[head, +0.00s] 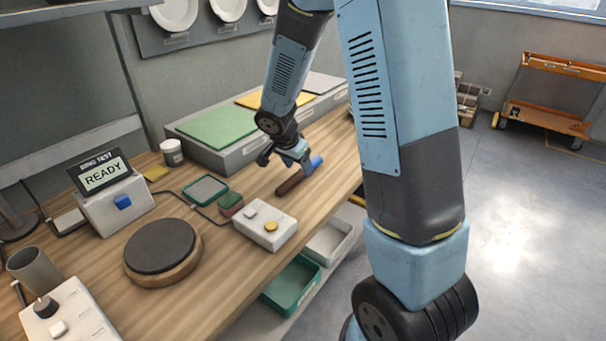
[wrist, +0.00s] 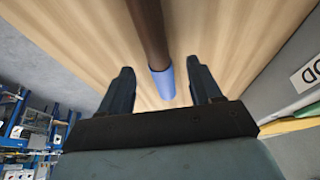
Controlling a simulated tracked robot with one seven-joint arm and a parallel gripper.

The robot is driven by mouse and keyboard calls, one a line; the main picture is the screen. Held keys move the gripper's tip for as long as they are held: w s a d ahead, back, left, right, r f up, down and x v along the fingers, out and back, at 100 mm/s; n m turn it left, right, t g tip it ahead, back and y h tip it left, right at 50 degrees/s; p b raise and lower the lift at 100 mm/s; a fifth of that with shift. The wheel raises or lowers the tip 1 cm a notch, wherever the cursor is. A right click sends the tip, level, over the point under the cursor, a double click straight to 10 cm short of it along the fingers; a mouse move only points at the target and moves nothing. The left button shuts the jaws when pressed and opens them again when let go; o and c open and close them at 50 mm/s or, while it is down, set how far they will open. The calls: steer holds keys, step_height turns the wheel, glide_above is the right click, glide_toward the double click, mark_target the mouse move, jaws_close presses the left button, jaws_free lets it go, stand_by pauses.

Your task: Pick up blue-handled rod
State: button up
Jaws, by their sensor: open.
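The blue-handled rod lies on the wooden bench, with a dark brown shaft (head: 290,183) and a blue end (head: 316,163). In the wrist view its blue end (wrist: 161,83) sits between the two fingers, with the brown shaft (wrist: 148,30) running away toward the top edge. My gripper (head: 286,161) is over the rod near its blue end in the head view. In the wrist view my gripper (wrist: 160,88) is open, one finger on each side of the blue end, with gaps on both sides. Whether the fingertips are level with the rod is unclear.
A grey block with a green pad (head: 217,126) stands behind the rod. A white box with knobs (head: 264,224), a dark round pad on a wooden base (head: 160,246) and a READY display (head: 103,172) are on the bench (head: 215,262). Trays (head: 292,284) sit below its right edge.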

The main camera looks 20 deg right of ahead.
mark_target(301, 170)
steer(key=shift+x, duration=1.55)
steer(key=shift+c, duration=0.4)
steer(key=c, duration=1.1)
steer(key=shift+w+r, duration=0.1)
steer(key=shift+r, duration=0.05)
